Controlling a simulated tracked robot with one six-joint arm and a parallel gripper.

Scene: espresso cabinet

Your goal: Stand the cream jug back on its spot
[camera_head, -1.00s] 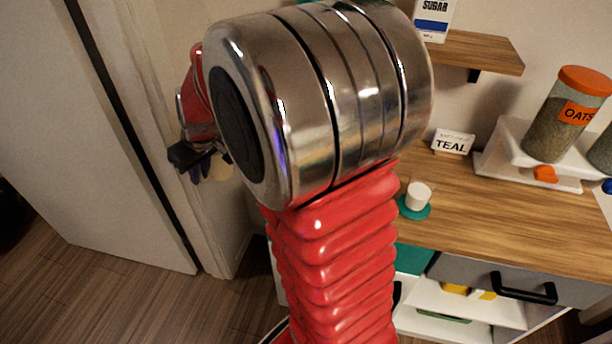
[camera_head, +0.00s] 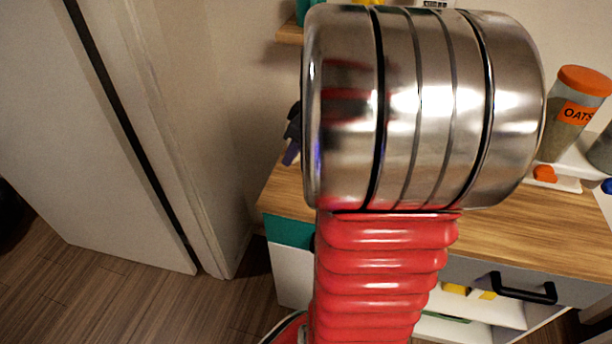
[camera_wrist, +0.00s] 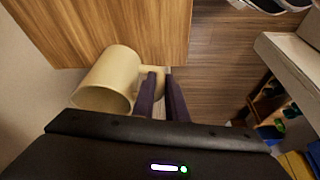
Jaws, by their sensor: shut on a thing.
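The cream jug (camera_wrist: 108,80) is in the wrist view, with its open mouth at the lower left and its handle at the right. My gripper (camera_wrist: 161,76) is shut on the handle with its two dark fingers. In the wrist view the jug overlaps the edge of the wooden top (camera_wrist: 125,25); I cannot tell whether it touches it. In the head view my arm hides the jug, and only a dark part of my gripper (camera_head: 292,135) shows left of the arm. No spot for the jug can be made out.
An oats jar (camera_head: 568,115) stands at the right of the wooden counter (camera_head: 500,235). A drawer with a black handle (camera_head: 523,288) and open shelves lie below. A pale door (camera_head: 90,150) is at the left. My arm hides much of the counter.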

